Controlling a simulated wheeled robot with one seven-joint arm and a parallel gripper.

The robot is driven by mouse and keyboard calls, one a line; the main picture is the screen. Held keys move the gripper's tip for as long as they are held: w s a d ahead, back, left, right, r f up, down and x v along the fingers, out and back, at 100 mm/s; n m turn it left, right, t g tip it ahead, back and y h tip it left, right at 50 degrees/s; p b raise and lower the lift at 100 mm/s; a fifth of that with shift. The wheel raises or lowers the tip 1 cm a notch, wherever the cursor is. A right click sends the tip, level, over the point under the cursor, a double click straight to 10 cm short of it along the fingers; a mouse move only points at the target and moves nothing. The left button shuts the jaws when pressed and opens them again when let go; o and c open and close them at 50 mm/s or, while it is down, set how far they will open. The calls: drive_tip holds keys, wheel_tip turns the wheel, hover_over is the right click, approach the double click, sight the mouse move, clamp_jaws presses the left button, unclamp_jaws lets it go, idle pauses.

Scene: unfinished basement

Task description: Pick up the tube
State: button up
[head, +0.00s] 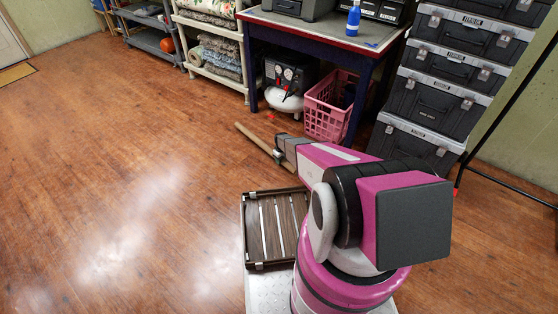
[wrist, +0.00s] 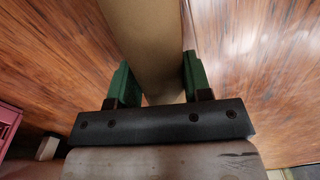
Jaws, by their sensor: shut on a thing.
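The tube (head: 254,138) is long, tan and plain, and lies slantwise in the head view, beyond the end of my arm. In the wrist view the tube (wrist: 145,35) runs from the top edge down between the two green fingers. My gripper (wrist: 156,78) is shut on it, with one finger on each side. In the head view my gripper (head: 279,152) is small and partly hidden by my arm. I cannot tell whether the tube touches the floor.
A pink crate (head: 325,118) and a white-and-black compressor (head: 286,88) stand under the workbench (head: 330,29) beyond the tube. Stacked black toolboxes (head: 434,105) stand to the right. A slatted dark tray (head: 256,232) is close to my base. The wooden floor at left is clear.

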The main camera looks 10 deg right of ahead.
wheel_tip(320, 180, up, 3)
drive_tip(key=shift+s+r, duration=0.1)
drive_tip(key=s+a+r, duration=0.4)
drive_tip(key=a+r, duration=0.2)
drive_tip(key=a, duration=0.5)
drive_tip(key=s+d+r+m, duration=0.1)
drive_tip(key=d+r, duration=0.1)
drive_tip(key=r, duration=1.1)
drive_tip(key=s+d+r+m, duration=0.1)
drive_tip(key=s+d+r, duration=0.1)
drive_tip(key=r, duration=1.2)
drive_tip(key=s+d+r+m, duration=0.1)
drive_tip(key=d+r, duration=0.2)
drive_tip(key=r, duration=1)
drive_tip(key=s+d+r+m, duration=0.2)
drive_tip(key=s+r, duration=0.7)
drive_tip(key=r, duration=0.5)
drive_tip(key=s+d+r+m, duration=0.2)
drive_tip(key=s+r, duration=0.7)
drive_tip(key=r, duration=0.5)
drive_tip(key=shift+d+r, duration=0.25)
drive_tip(key=shift+d, duration=0.5)
